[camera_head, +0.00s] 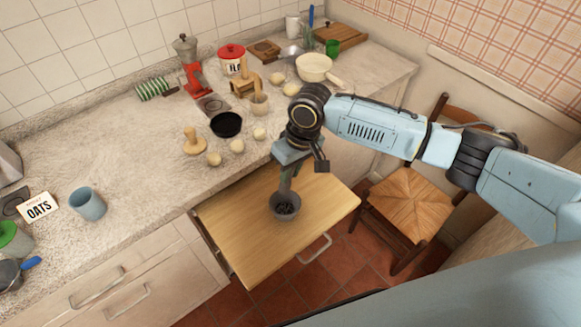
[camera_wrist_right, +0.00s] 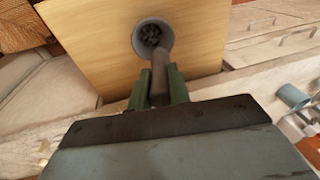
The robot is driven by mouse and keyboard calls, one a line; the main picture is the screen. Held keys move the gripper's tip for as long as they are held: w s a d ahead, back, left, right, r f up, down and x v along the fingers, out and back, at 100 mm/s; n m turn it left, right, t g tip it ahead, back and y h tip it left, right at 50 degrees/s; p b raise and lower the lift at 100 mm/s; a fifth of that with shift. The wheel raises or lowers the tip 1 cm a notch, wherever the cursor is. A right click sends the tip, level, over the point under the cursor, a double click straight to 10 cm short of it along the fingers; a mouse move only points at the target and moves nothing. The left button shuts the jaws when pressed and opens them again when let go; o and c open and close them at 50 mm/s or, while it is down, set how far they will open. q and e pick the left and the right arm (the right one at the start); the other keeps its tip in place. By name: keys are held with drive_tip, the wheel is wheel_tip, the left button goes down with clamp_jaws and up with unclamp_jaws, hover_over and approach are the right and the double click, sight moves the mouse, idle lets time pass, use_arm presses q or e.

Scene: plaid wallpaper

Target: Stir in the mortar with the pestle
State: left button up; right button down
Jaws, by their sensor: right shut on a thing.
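The grey mortar (camera_head: 286,212) stands upright on the pulled-out wooden board below the counter, with dark lumps inside. It also shows in the wrist view (camera_wrist_right: 136,37), seen from above. My right gripper (camera_head: 287,178) is just above the mortar, pointing down. Its green fingers (camera_wrist_right: 160,84) are shut on the grey-brown pestle (camera_wrist_right: 159,88), which reaches toward the mortar's near rim in the wrist view. How deep its lower end sits in the bowl I cannot tell. My left gripper is not in view.
The pulled-out board (camera_head: 240,235) is otherwise clear. On the counter behind stand a black bowl (camera_head: 226,124), a wooden stamp-like tool (camera_head: 193,142), several pale round items (camera_head: 237,146) and a blue-grey cup (camera_head: 88,204). A chair (camera_head: 408,205) stands right of the board.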

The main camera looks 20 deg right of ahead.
sight(290, 181)
drive_tip(key=shift+d+b+x, duration=0.2)
drive_tip(key=shift+b+x, duration=0.85)
drive_tip(key=shift+b, duration=0.2)
drive_tip(key=shift+d+b+x, duration=0.25)
drive_tip(key=shift+b+x, duration=0.8)
drive_tip(key=shift+b, duration=0.15)
drive_tip(key=shift+d+x, duration=0.2)
drive_tip(key=shift+x, duration=0.75)
drive_tip(key=shift+d+x, duration=0.2)
drive_tip(key=shift+x, duration=0.7)
drive_tip(key=shift+s+f, duration=0.1)
drive_tip(key=shift+s, duration=0.05)
drive_tip(key=shift+a, duration=0.1)
